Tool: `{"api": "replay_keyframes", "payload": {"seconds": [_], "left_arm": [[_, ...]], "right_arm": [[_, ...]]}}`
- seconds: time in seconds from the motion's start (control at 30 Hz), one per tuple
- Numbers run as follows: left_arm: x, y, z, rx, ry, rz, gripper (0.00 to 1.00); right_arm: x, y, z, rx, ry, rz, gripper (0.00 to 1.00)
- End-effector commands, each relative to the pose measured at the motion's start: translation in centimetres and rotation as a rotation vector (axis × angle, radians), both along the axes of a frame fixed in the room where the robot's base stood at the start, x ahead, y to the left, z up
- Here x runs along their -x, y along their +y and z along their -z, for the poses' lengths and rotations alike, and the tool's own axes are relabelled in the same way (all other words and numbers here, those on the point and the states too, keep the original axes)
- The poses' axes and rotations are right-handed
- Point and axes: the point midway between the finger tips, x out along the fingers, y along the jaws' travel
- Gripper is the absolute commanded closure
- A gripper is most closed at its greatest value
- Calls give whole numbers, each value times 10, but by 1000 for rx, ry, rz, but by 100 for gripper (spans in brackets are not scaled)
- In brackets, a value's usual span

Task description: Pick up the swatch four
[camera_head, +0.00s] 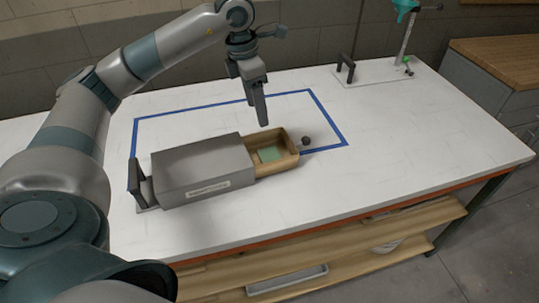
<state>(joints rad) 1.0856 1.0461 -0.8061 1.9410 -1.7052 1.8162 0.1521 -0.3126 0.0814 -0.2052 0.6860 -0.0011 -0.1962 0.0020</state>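A flat green square swatch (270,154) lies inside an open wooden drawer (291,160). The drawer sticks out of the right end of a grey box (203,169) on the white table. I cannot read any number on the swatch. My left gripper (264,122) points down above the back edge of the drawer, apart from the swatch. Its fingers overlap in this view, so I cannot tell whether they are open or shut. I see nothing held in it. My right gripper is not in view.
A dark round knob (305,140) is at the drawer's right end. A black handle stand (134,178) is at the box's left end. Blue tape (327,118) outlines an area on the table (420,145). A stand with a teal top (405,35) is at the back right. The table's right side is clear.

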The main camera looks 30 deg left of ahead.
Motion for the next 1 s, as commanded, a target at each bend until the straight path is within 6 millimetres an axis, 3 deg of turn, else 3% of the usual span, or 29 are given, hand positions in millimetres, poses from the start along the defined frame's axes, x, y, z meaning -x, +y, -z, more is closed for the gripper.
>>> {"api": "replay_keyframes", "payload": {"seconds": [0.17,0.4,0.7,1.0], "left_arm": [[-1,-1,16,0,4,-1,41],[-6,-5,56,0,6,-2,41],[-13,-10,104,1,3,-1,41],[-15,-10,117,0,0,0,41]], "right_arm": [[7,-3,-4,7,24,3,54],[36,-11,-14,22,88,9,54],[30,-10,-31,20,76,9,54],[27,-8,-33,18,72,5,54]]}}
